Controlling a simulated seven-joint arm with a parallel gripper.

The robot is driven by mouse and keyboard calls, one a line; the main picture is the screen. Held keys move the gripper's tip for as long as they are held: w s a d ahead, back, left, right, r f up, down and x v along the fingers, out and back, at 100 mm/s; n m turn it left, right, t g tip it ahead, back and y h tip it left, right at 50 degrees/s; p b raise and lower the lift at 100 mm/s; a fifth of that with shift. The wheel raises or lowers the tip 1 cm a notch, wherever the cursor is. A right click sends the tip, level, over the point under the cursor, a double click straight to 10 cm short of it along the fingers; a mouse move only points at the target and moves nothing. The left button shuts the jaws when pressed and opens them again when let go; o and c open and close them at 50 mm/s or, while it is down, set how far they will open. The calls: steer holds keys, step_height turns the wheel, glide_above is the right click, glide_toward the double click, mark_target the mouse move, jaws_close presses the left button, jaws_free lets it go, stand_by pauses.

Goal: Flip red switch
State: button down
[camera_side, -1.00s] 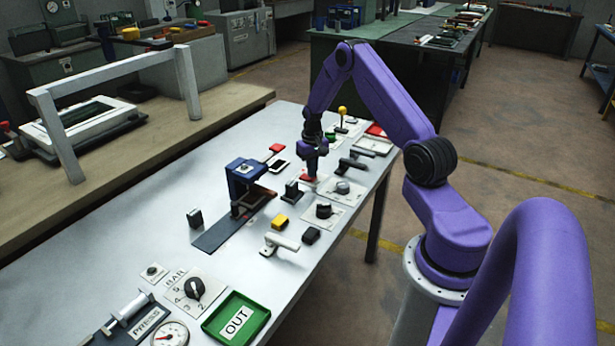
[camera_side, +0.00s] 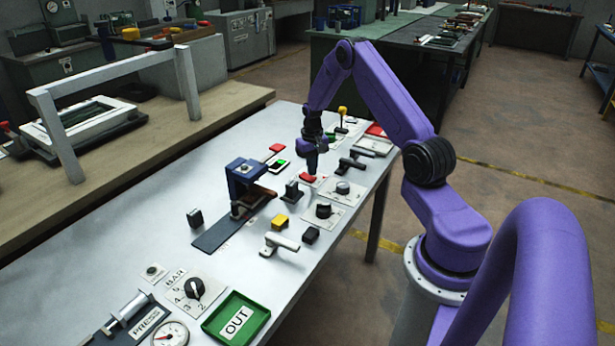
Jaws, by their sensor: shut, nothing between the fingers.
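A small red switch (camera_side: 306,177) sits on a pale plate on the grey table, in the middle of the far half. My gripper (camera_side: 312,171) points down, shut and empty, just above and slightly right of the red switch. Its fingertips lie close to the switch; I cannot tell whether they touch it.
A blue press frame (camera_side: 246,172) stands to the left.

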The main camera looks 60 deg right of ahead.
mark_target(312, 178)
steer(key=shift+r, duration=2.65)
